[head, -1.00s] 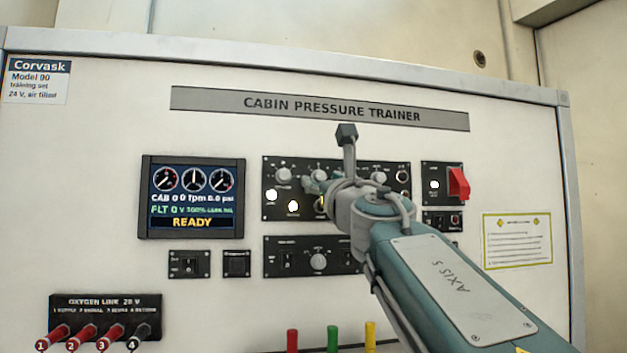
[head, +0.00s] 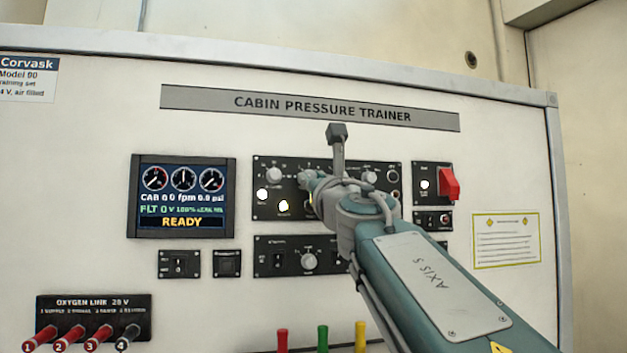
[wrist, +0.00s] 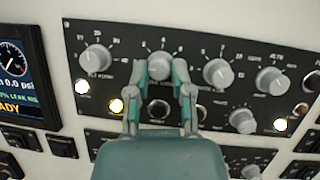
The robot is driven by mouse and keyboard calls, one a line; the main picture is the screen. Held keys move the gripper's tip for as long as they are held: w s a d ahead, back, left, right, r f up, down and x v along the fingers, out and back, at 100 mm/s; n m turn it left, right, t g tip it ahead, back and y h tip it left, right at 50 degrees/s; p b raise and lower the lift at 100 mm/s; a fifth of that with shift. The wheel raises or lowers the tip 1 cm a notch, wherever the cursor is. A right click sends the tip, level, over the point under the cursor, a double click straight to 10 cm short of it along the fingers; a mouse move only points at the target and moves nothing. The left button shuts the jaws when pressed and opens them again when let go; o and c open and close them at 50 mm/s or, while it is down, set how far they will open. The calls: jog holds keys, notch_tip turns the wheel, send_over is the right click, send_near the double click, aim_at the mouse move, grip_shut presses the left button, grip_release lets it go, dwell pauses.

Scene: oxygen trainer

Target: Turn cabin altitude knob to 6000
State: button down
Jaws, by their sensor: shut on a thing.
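The black control panel (wrist: 250,62) has a row of grey round knobs with white scales. My gripper (wrist: 160,72) has one finger on each side of the second knob from the left (wrist: 160,66) and is shut on it. Its lower face and name label are hidden by the gripper, and its pointer is not clear, so I cannot read its setting. In the head view my gripper (head: 310,183) covers most of this knob. The screen (head: 182,196) shows three dials, "CAB 0", "FLT 0" and a yellow "READY".
Close neighbours are the left knob (wrist: 96,59) and the third knob (wrist: 218,74). Lit lamps (wrist: 116,106) and dark round buttons sit below the row. A lower panel (head: 273,257), a red switch (head: 448,184) and coloured hose fittings (head: 75,338) are farther off.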

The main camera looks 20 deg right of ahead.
jog(key=shift+a+m+h, duration=0.1)
jog(key=shift+m+h, duration=0.7)
jog(key=shift+m, duration=0.75)
jog(key=shift+a+m+h, duration=0.1)
jog(key=shift+m+h, duration=0.7)
jog(key=shift+m, duration=0.75)
jog(key=shift+w+a+r+m+g+h, duration=0.1)
jog(key=shift+m+g+h, duration=0.95)
jog(key=shift+m, duration=2.6)
jog(key=shift+a+m+g+h, duration=0.1)
jog(key=shift+m+g+h, duration=0.9)
jog(key=shift+m, duration=2.6)
jog(key=shift+w+a+r+m+g+h, duration=0.1)
jog(key=shift+m+g+h, duration=0.9)
jog(key=shift+m, duration=2.65)
jog(key=shift+f+m+g+y, duration=0.15)
jog(key=shift+m+g+y, duration=0.25)
jog(key=shift+y, duration=0.15)
jog(key=c, duration=0.5)
grip_release()
jog(key=shift+s, duration=0.1)
jog(key=shift+s+r, duration=0.1)
jog(key=shift+r, duration=0.1)
